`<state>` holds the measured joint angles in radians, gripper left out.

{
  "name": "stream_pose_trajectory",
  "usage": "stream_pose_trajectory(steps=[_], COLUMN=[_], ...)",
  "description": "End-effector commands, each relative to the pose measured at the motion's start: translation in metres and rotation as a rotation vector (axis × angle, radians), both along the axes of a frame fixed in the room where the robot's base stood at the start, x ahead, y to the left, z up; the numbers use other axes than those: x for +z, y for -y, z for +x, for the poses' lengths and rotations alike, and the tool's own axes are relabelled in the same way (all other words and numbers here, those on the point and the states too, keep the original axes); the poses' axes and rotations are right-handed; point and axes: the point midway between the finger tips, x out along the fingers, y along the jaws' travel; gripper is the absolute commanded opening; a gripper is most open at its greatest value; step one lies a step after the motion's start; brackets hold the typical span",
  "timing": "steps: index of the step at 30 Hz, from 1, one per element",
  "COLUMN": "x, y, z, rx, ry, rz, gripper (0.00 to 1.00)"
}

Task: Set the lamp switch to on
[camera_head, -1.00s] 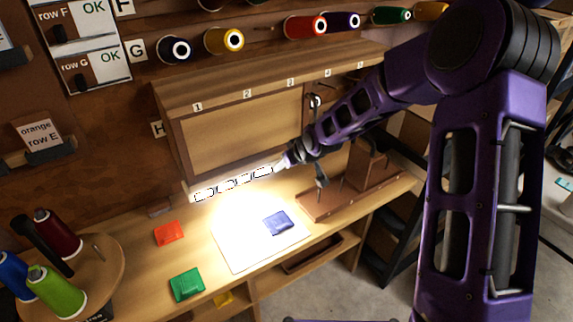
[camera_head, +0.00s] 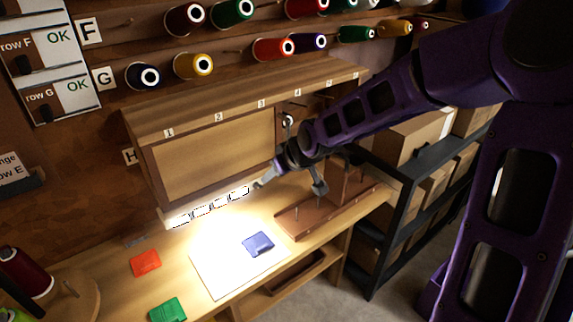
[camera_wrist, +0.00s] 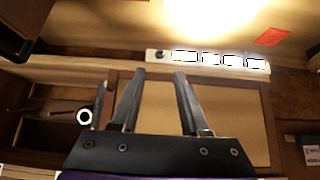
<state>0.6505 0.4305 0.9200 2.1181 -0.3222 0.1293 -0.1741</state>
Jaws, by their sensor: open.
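The lamp (camera_head: 207,206) is a pale bar with several outlined segments under the front of the wooden cabinet. Bright light falls on the bench below it. In the wrist view the lamp bar (camera_wrist: 220,60) runs across the upper middle, with a small dark round knob (camera_wrist: 159,54) at its left end, which looks like the switch. Its setting is too small to tell. My gripper (camera_head: 260,185) is at the lamp's right end in the head view. In the wrist view my open gripper (camera_wrist: 158,74) is empty, its fingertips just short of the knob and to either side of it.
The wooden cabinet (camera_head: 215,150) is close behind my fingers. A peg rack (camera_head: 318,214) stands right of the lit white sheet (camera_head: 213,270). A blue packet (camera_head: 258,244), an orange packet (camera_head: 145,263) and a green packet (camera_head: 167,310) lie on the bench. A shelving unit (camera_head: 388,240) is at the right.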

Motion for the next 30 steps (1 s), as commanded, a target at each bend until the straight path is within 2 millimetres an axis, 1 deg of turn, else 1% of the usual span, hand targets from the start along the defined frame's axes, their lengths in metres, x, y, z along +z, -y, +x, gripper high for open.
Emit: stream_pose_trajectory(steps=[1,6,18,23,30], x=[0.005,0.018,0.045,0.051,0.054], y=[0.004,0.010,0.022,0.024,0.025], z=[-0.003,-0.012,-0.030,-0.035,-0.037], rx=[-0.004,-0.005,-0.003,-0.001,0.000], ry=[0.001,0.001,0.001,0.000,-0.001], rz=[-0.002,-0.001,-0.001,-0.002,-0.002], gripper=[0.45,0.45,0.45,0.45,0.45])
